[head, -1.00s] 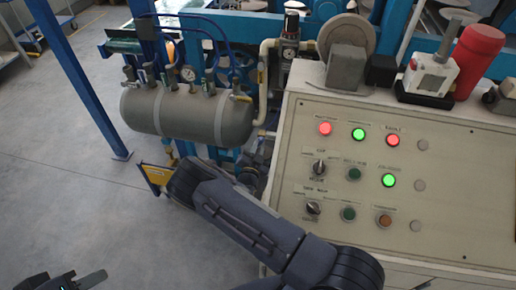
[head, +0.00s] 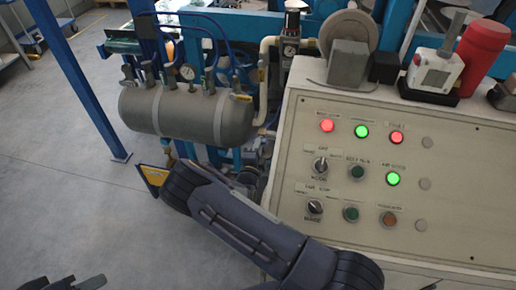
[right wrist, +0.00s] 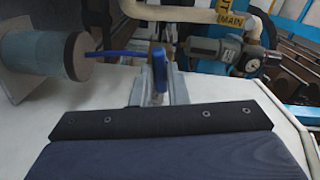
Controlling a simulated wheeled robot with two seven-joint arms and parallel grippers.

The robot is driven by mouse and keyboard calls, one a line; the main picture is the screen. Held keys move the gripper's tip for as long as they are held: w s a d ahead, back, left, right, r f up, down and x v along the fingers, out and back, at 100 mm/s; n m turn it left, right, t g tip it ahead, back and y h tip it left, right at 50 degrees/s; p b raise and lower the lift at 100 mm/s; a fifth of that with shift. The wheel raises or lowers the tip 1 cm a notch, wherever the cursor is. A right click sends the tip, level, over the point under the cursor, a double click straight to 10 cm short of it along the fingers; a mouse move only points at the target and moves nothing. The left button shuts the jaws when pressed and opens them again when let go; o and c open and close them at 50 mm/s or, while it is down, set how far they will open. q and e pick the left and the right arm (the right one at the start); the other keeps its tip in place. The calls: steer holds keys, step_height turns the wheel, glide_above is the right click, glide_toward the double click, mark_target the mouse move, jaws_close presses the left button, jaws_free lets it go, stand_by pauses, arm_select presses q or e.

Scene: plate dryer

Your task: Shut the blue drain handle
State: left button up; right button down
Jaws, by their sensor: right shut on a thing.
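The blue drain handle (right wrist: 160,68) shows in the right wrist view, with a thin blue part reaching left from it. My right gripper (right wrist: 158,84) is around it, its metal fingers one on each side, shut on it. The exact contact is small and partly hidden. In the head view my right arm reaches up and left in front of the control panel. The handle cannot be made out there. My left gripper (head: 72,284) is at the bottom left edge, mostly cut off, away from the machine; its opening is unclear.
A grey air tank (head: 185,116) with valves and a gauge is at the upper left. The sloping control panel (head: 460,180) with lit buttons fills the right side. Open floor (head: 70,210) lies at the left.

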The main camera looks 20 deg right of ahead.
steer(key=shift+m, duration=1.1)
steer(key=c, duration=1.4)
jaws_free()
steer(key=shift+c, duration=0.2)
steer(key=b+v, duration=0.1)
steer(key=v, duration=0.6)
steer(key=shift+s+a+b, duration=0.25)
steer(key=shift+s+b, duration=0.05)
